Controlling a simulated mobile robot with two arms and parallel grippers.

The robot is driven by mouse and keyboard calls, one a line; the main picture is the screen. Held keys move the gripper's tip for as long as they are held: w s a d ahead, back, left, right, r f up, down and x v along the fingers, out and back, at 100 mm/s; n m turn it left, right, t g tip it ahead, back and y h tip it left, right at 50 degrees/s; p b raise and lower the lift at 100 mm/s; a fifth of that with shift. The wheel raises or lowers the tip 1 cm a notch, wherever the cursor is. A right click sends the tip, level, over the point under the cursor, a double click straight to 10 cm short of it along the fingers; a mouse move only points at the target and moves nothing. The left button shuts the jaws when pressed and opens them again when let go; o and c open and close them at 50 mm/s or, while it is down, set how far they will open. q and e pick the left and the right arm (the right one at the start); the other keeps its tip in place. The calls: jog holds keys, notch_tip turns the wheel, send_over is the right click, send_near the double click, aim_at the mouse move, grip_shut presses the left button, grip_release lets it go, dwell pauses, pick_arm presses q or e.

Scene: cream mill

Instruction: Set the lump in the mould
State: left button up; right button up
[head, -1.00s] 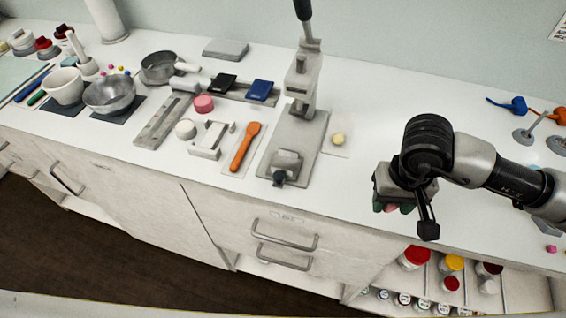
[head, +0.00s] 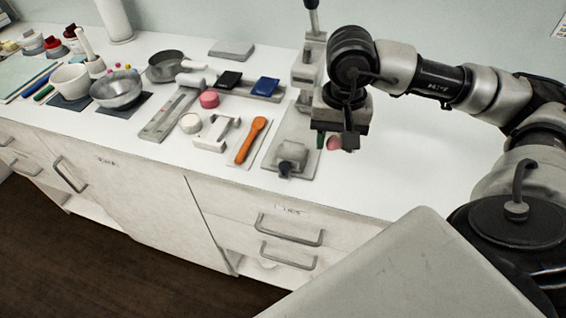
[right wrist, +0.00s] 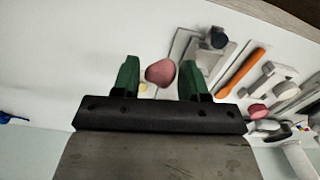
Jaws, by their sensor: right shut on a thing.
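My right gripper (head: 335,143) hangs over the right side of the grey hand press (head: 290,165). It is shut on a pink lump (right wrist: 160,72), which shows between its green fingertips in the right wrist view. In the head view the lump (head: 333,143) shows just under the gripper, clear of the counter. A grey block with a dark knob (head: 291,152) sits on the front of the press base and also shows in the wrist view (right wrist: 212,45). I cannot tell for sure which part is the mould. My left gripper is not in view.
An orange spatula (head: 250,140), a white bracket (head: 217,132), a white disc (head: 190,123) and a pink disc (head: 209,98) lie left of the press. Beyond stand a pan (head: 166,66) and a steel bowl (head: 118,90). The counter right of the press (head: 410,165) looks clear.

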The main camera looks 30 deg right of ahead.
jog(key=shift+w+d+r+m, duration=0.3)
jog(key=shift+d+m, duration=0.2)
jog(key=shift+m, duration=0.3)
jog(key=p, duration=0.3)
send_over(290, 157)
notch_tip(290, 157, down, 6)
jog(key=shift+s+d+r, duration=0.1)
jog(key=shift+s+d, duration=0.05)
jog(key=shift+f, duration=0.2)
notch_tip(290, 157, down, 3)
jog(key=shift+f+p, duration=0.15)
jog(key=shift+p, duration=0.35)
jog(key=shift+w+f, duration=0.2)
jog(key=shift+f, duration=0.2)
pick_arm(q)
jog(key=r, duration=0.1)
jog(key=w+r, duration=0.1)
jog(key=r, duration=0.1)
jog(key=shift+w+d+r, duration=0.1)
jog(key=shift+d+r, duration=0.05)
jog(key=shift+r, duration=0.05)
